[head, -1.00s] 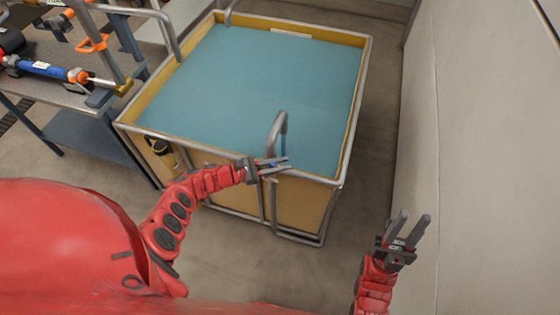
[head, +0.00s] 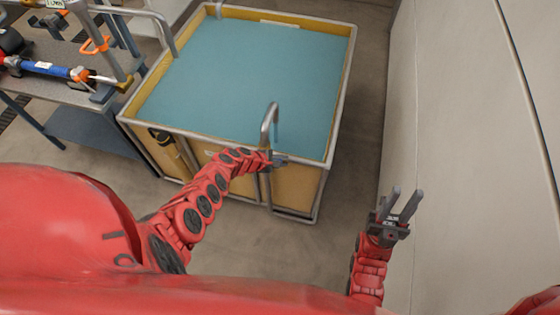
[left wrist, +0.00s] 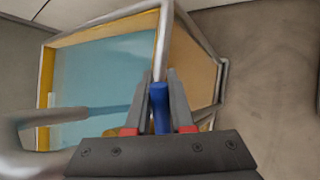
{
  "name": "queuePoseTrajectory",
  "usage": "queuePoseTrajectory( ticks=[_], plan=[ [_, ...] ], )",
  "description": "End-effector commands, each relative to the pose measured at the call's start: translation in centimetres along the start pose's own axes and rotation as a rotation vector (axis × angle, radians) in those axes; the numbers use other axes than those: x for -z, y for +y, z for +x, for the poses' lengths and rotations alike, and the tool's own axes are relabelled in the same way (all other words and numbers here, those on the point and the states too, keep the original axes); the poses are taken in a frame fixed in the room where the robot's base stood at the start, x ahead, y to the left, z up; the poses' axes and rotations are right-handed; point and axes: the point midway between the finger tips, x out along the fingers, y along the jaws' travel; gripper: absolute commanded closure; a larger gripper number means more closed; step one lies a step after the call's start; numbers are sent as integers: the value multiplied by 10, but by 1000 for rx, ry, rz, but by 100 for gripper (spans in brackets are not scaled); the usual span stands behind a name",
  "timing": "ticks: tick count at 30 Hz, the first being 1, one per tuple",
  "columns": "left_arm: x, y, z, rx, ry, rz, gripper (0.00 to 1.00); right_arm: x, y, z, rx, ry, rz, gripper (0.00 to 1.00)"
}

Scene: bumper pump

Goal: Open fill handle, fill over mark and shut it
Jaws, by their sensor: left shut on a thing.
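A yellow-walled tank (head: 341,72) in a metal frame holds a flat blue-green fill (head: 250,75). A curved grey pipe (head: 269,122) rises at its near edge and bends over the fill. My left gripper (head: 281,160) is at the near rim, by the foot of this pipe. In the left wrist view, a blue handle (left wrist: 159,108) stands between the two fingers of my left gripper (left wrist: 161,80), which is shut on it. In the head view the arm and gripper mostly hide the handle. My right gripper (head: 406,204) is open and empty, right of the tank. No fill mark can be made out.
A grey workbench (head: 55,86) with tools stands left of the tank. A second curved pipe (head: 163,27) stands at the tank's left side. A pale wall (head: 470,130) closes off the right. Bare floor (head: 350,160) lies between tank and wall.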

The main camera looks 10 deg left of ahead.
Motion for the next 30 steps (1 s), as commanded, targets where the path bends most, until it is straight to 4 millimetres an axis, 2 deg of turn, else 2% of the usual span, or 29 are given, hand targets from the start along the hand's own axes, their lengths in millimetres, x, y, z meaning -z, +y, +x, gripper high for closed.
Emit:
queuePoseTrajectory(
  ticks=[6,15,30],
  plan=[
    [5,-4,12,29,142,102,100,1,0,8,0,0,0,67],
    [15,-9,20,43,278,190,100,2,0,10,0,0,0,67],
    [20,-13,23,50,331,218,100,2,0,10,0,0,0,67]
  ],
)
